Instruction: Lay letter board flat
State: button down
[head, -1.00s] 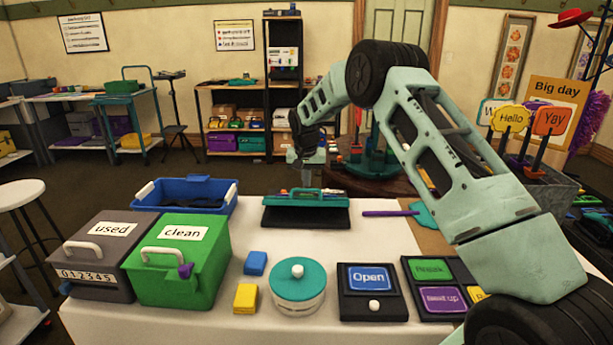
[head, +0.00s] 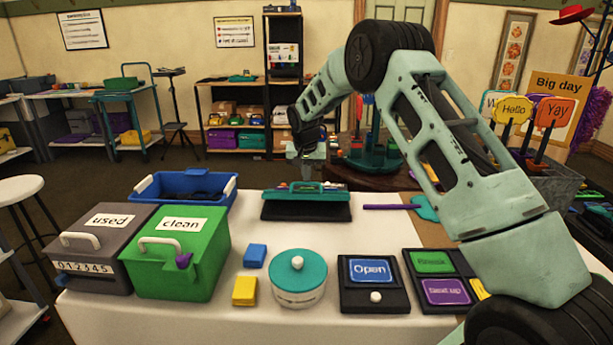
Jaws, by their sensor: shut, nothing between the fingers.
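A dark panel (head: 305,211) with a teal tray-like part (head: 322,193) along its back edge is at the back middle of the white table. It looks like the letter board, but I cannot read any letters on it. Small coloured pieces show along its top. My gripper (head: 308,165) points down just behind and above it. It is shut and empty. Its fingertips are small and partly hidden by the teal part, so I cannot tell whether they touch it.
A blue bin (head: 146,198), grey "used" box (head: 92,275) and green "clean" box (head: 205,262) stand left. Blue (head: 255,255) and yellow (head: 244,291) blocks, a teal-lidded jar (head: 298,281) and an "Open" sign board (head: 350,298) are in front. A purple-handled paddle (head: 390,207) lies right.

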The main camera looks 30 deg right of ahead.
aim_at(306, 197)
jog(key=shift+s+a+f+t+h+b, duration=0.65)
jog(key=shift+s+f+t+b, duration=0.25)
jog(key=shift+b, duration=1.85)
jog(key=shift+s+a+f+b, duration=0.25)
jog(key=shift+s+f+b, duration=0.1)
jog(key=shift+s+b, duration=0.2)
jog(key=shift+s+a+f+b, duration=0.3)
jog(key=shift+s+f+b, duration=0.05)
jog(key=shift+f+b, duration=0.1)
jog(key=shift+s+a+f, duration=0.1)
jog(key=shift+s+f, duration=0.1)
jog(key=shift+f, duration=0.05)
jog(key=r+p, duration=0.1)
jog(key=w+r+p, duration=0.1)
jog(key=d+r+p, duration=0.1)
jog(key=r, duration=0.1)
jog(key=shift+w+d, duration=0.1)
jog(key=shift+w, duration=0.25)
jog(key=s+a+r, duration=0.4)
jog(key=s+r, duration=0.1)
jog(key=r, duration=0.2)
jog(key=shift+s, duration=0.15)
